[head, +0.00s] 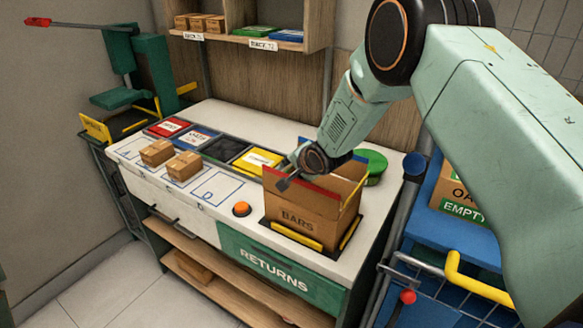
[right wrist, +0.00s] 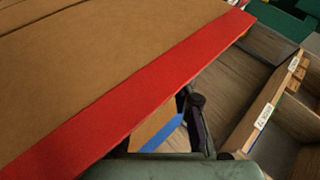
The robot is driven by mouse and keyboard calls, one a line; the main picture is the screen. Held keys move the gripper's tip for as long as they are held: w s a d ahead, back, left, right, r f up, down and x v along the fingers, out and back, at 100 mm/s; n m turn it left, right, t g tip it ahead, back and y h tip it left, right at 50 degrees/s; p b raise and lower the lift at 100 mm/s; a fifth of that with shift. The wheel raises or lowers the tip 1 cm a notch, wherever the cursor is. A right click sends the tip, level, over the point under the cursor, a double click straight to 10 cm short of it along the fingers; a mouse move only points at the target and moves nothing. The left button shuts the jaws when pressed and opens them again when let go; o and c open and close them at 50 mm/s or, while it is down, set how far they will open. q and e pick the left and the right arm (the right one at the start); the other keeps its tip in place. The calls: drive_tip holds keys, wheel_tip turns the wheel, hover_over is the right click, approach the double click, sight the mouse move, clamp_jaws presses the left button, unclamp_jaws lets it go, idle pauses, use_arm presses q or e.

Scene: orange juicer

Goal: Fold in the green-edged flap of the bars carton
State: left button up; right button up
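The open bars carton (head: 306,218) stands at the right end of the counter. A red-edged flap (head: 315,192) shows along its near top side and a yellow-edged flap (head: 352,196) at its right. A blue edge shows at its back. I cannot make out a green edge on the carton. My right gripper (head: 286,182) is over the carton's left part, by the red edge; its finger opening is unclear. In the right wrist view the red-edged flap (right wrist: 130,85) crosses close in front, with a blue strip (right wrist: 163,133) behind. My left gripper is not in view.
Two small cartons (head: 184,166) stand on the counter's left part. Red, blue and yellow packs lie in the recessed row behind. A blue cart (head: 440,225) stands right.

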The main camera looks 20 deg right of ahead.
drive_tip(key=shift+d+x, duration=0.2)
drive_tip(key=shift+x, duration=1.05)
drive_tip(key=shift+s+a+r, duration=0.25)
drive_tip(key=shift+s+r, duration=0.05)
drive_tip(key=shift+s, duration=0.05)
drive_tip(key=shift+s+r, duration=0.1)
drive_tip(key=shift+s, duration=0.05)
drive_tip(key=shift+c, duration=0.7)
drive_tip(key=shift+d, duration=0.25)
drive_tip(key=c, duration=0.3)
drive_tip(key=shift+w+f, duration=0.3)
clamp_jaws()
drive_tip(key=shift+a, duration=0.1)
